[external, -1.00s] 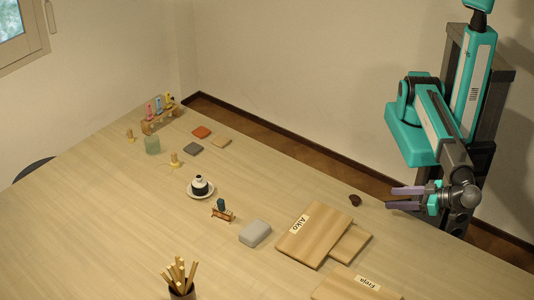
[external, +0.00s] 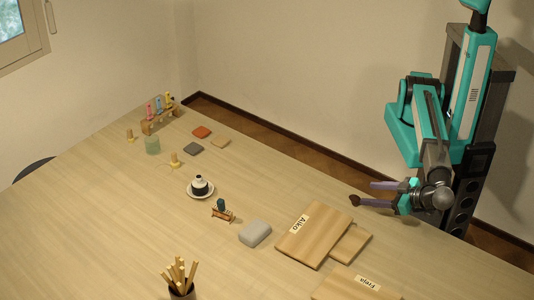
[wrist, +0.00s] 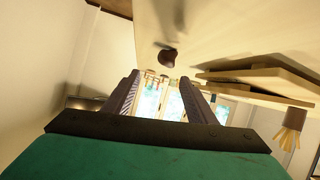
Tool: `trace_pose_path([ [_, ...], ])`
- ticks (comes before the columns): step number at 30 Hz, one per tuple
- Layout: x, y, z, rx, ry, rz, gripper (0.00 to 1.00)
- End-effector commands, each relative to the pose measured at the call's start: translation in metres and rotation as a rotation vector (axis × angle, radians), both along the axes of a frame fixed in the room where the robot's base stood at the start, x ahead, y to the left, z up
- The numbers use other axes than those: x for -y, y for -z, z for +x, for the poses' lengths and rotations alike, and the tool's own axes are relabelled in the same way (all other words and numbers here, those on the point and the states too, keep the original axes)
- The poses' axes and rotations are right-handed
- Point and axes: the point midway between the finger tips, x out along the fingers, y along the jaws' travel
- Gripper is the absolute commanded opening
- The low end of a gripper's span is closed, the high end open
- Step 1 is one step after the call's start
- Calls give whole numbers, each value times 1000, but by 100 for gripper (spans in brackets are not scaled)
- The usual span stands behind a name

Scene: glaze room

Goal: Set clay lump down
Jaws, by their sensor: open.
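A small dark brown lump (external: 355,200), which looks like the clay lump, rests on the table near its far edge. My gripper (external: 367,194) is open, low over that edge, its two purple-grey fingers pointing left. In the external view the lump shows at the tip of the nearer finger; I cannot tell whether they touch. In the wrist view the lump (wrist: 168,57) lies just past the fingertips, with nothing held between the fingers (wrist: 160,82).
Wooden boards labelled Aiko (external: 314,236) and Freja (external: 352,286) lie nearer the front, right of a grey rounded block (external: 255,233). A saucer with a small bottle (external: 200,187) stands further left. The table around the lump is clear.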

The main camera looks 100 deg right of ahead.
Motion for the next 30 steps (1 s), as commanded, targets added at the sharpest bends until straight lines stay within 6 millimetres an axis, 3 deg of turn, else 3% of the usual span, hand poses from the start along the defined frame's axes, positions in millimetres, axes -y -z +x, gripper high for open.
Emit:
trace_pose_path([
  [3, 18, 3, 24, -55, 42, -16, 51],
  [12, 46, 11, 55, -256, 139, 76, 51],
  [19, 61, 15, 71, -426, 194, 182, 51],
  [30, 69, 8, 79, -704, 218, 389, 51],
])
